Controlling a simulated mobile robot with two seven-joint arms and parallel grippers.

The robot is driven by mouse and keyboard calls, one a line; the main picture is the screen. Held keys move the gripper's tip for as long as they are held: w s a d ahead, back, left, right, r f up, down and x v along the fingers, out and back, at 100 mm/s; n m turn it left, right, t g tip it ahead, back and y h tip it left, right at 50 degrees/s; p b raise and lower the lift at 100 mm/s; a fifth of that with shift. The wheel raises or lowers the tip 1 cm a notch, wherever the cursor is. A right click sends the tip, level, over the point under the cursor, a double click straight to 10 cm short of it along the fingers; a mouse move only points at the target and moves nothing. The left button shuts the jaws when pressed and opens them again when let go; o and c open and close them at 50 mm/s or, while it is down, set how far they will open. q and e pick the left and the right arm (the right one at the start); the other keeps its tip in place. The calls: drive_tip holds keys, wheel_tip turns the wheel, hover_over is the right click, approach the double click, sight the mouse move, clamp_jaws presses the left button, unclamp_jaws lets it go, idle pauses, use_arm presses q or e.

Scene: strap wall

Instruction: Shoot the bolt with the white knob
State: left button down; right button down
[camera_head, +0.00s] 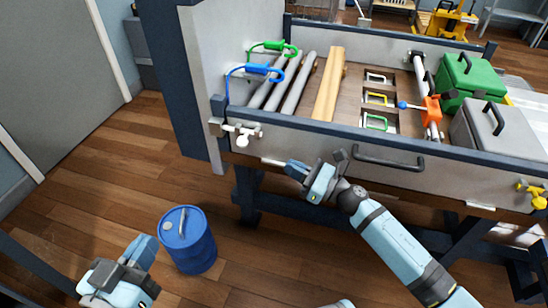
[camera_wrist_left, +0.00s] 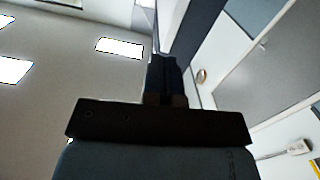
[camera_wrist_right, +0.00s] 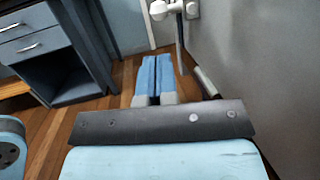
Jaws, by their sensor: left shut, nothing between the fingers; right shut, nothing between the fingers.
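The bolt with the white knob (camera_head: 242,140) is mounted at the left front corner of the grey bench, beside the dark upright post. Its white knob also shows at the top edge of the right wrist view (camera_wrist_right: 159,10), ahead of the fingers. My right gripper (camera_head: 293,168) is shut and empty, below and to the right of the knob, in front of the bench's front panel and apart from the knob. Its blue fingers lie together in the right wrist view (camera_wrist_right: 155,75). My left gripper (camera_head: 143,250) is shut and empty, low at the left, far from the bolt.
A blue drum (camera_head: 188,240) stands on the floor between my left gripper and the bench. A dark handle (camera_head: 388,160) juts from the front panel. A yellow-knobbed fitting (camera_head: 533,192) is at the far right. The floor left of the bench is clear.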

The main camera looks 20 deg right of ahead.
use_arm(q)
drive_tip(key=shift+s+d+f+n+g, duration=0.15)
drive_tip(key=shift+s+f+n+g, duration=0.15)
drive_tip(key=shift+f, duration=0.3)
use_arm(e)
drive_tip(key=v, duration=0.2)
drive_tip(key=shift+s+d, duration=0.25)
drive_tip(key=shift+d, duration=0.05)
use_arm(q)
drive_tip(key=shift+r, duration=0.3)
